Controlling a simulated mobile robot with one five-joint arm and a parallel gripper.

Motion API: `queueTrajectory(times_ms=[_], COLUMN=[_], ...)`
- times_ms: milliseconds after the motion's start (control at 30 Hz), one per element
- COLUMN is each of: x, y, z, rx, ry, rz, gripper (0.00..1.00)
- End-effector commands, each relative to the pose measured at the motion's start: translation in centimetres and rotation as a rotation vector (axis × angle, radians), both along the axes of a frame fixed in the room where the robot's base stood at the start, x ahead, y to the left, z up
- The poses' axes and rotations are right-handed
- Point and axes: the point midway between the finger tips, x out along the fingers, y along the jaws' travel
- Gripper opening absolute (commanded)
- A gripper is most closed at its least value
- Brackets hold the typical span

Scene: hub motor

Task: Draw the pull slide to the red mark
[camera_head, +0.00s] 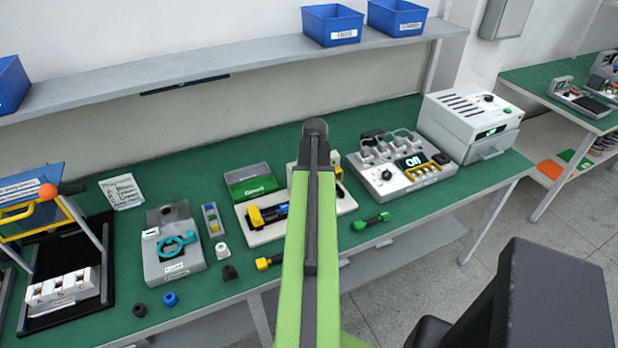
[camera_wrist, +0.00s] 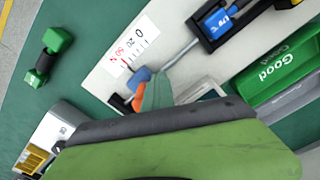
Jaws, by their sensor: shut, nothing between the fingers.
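The pull slide is a thin grey rod (camera_wrist: 178,54) coming out of a black and blue gauge body (camera_wrist: 222,22) on a white board (camera_wrist: 100,78). A printed scale (camera_wrist: 134,44) beside the rod carries numbers and red marking at its lower end. In the head view the gauge (camera_head: 268,214) is partly behind my arm, and my gripper is hidden.
A green bin marked Good (camera_wrist: 280,68) stands beside the board. A green dumbbell-shaped part (camera_head: 370,222) lies right of it, a yellow one (camera_head: 269,262) near the front edge. A grey device with a teal ring (camera_head: 173,250) stands left, a white multi-plug unit (camera_head: 400,165) right.

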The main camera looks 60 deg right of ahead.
Motion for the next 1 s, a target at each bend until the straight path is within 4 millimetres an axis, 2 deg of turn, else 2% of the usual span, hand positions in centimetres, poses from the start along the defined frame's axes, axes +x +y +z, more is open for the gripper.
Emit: queueTrajectory(times_ms=[567, 1000], x=[0.9, 1.0], y=[1.3, 1.3], z=[0.1, 3.9], rx=[0.000, 0.000], ry=[0.000, 0.000], rz=[0.000, 0.001], gripper=[0.00, 0.00])
